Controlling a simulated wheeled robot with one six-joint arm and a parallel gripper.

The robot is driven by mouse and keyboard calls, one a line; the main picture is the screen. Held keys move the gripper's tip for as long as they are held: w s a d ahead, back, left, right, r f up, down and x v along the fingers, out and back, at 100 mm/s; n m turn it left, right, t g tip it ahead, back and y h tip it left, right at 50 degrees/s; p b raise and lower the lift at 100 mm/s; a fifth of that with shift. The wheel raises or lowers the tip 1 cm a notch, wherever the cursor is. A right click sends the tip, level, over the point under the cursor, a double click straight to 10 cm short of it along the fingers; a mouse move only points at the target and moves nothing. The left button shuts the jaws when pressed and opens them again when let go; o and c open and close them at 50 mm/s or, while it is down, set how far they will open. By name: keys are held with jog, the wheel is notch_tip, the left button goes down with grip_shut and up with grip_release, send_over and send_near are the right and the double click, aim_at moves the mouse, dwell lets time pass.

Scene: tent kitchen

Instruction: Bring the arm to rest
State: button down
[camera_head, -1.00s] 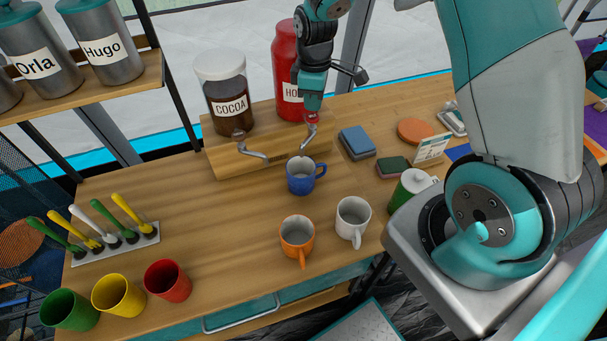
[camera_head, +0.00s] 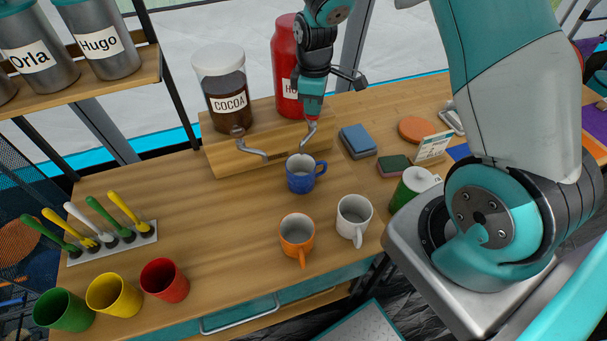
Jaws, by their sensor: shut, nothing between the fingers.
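My gripper (camera_head: 308,117) is at the upper middle of the head view, in front of the red jar (camera_head: 286,66). It points down and is shut with nothing held. Its tips are small and close above the right metal lever (camera_head: 309,135) on the wooden stand (camera_head: 230,156). I cannot tell whether they touch it. My arm comes in from the right, and its upper links run out of the top of the picture.
A cocoa jar (camera_head: 226,97) stands left of my gripper. A blue mug (camera_head: 301,177), an orange mug (camera_head: 296,238) and a white mug (camera_head: 352,218) stand below it. Blue (camera_head: 358,141) and green (camera_head: 394,166) blocks lie right.

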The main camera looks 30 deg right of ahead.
jog(key=shift+f+b, duration=0.4)
jog(key=shift+f, duration=0.3)
jog(key=shift+r, duration=0.15)
jog(key=shift+r+p, duration=1.55)
jog(key=shift+r, duration=0.15)
jog(key=shift+r, duration=0.1)
notch_tip(320, 180, up, 6)
jog(key=p, duration=0.5)
jog(key=shift+s, duration=0.1)
